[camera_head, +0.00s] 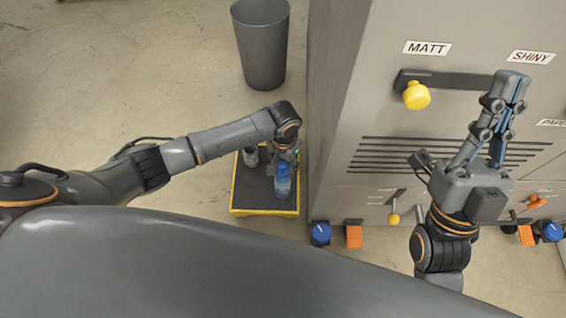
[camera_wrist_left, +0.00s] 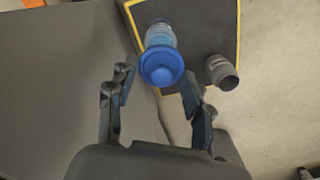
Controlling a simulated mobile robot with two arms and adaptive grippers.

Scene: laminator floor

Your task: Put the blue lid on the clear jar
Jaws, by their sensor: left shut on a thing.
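The blue lid (camera_wrist_left: 161,65) sits between the fingertips of my left gripper (camera_wrist_left: 157,78), which is shut on it. In the head view my left gripper (camera_head: 286,152) is over the platform, with the blue lid (camera_head: 282,170) just below its fingers. The clear, bluish jar (camera_head: 283,188) stands upright on the platform, directly under the lid; it also shows behind the lid in the left wrist view (camera_wrist_left: 160,36). I cannot tell whether lid and jar touch.
A dark, yellow-edged platform (camera_head: 240,195) holds the jar and a grey cylinder (camera_wrist_left: 222,72), left of the jar in the head view. A grey bin (camera_head: 262,50) stands behind. The machine cabinet (camera_head: 335,130) rises close on the right, with a yellow knob (camera_head: 416,96). Floor at left is clear.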

